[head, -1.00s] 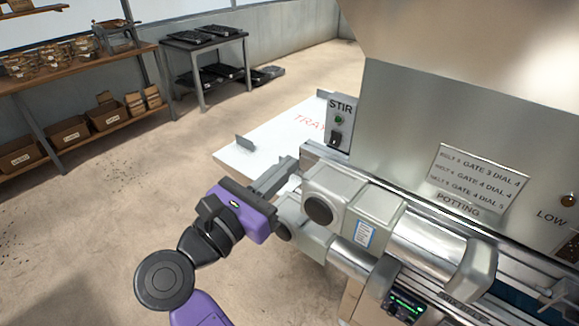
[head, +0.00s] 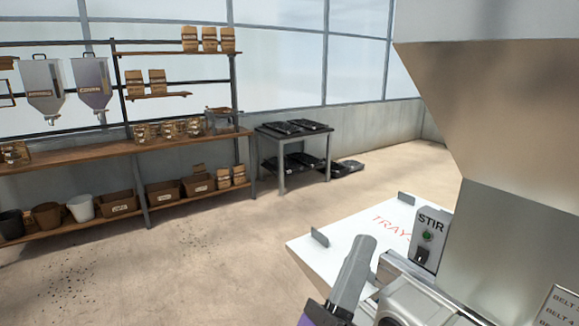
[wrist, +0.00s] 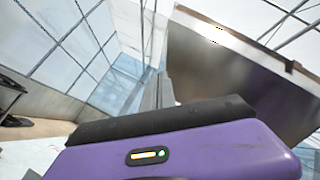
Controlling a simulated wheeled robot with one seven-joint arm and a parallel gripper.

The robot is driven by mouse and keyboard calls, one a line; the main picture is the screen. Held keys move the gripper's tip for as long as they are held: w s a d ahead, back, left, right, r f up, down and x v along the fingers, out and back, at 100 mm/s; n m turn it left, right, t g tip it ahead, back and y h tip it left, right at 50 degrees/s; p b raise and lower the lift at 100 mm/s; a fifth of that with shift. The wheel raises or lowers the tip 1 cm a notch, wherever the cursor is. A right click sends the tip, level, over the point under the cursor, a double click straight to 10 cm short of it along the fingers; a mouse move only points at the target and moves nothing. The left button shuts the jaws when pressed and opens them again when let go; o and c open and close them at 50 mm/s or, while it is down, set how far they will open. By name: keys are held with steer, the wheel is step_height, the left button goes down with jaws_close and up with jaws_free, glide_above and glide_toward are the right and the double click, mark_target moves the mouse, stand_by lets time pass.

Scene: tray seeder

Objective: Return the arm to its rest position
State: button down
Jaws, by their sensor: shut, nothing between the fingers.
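My gripper (head: 357,275) is at the bottom of the head view, pointing up. Its grey fingers are together with nothing between them. It appears in front of the white tray table and left of the seeder machine (head: 510,170); whether it touches either cannot be told. In the wrist view, my purple gripper body fills the bottom, and the grey fingers (wrist: 158,92) point up toward the glass roof. Most of my arm is outside the head view.
The white table marked TRAY (head: 345,228) and the STIR switch box (head: 428,240) are close to my gripper. A wooden shelf (head: 100,147) with bags and pots and a dark table (head: 292,133) with black trays stand farther back. Open floor lies at left.

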steer(key=s+d+f+n+y, duration=0.2)
steer(key=s+f+n+y, duration=0.8)
steer(key=n, duration=0.6)
steer(key=s+d+f+n+y, duration=0.2)
steer(key=s+f+n+y, duration=0.45)
steer(key=n+y, duration=0.7)
steer(key=s+d+f+n+g+h, duration=0.2)
steer(key=s+f, duration=0.3)
steer(key=s, duration=0.3)
steer(key=s+d+f+n+g+h, duration=0.2)
steer(key=s+d+f+g+h, duration=0.2)
steer(key=s, duration=0.4)
steer(key=shift+s+d+f+h, duration=0.3)
steer(key=shift+s+f+h, duration=0.05)
steer(key=shift+f+h, duration=0.4)
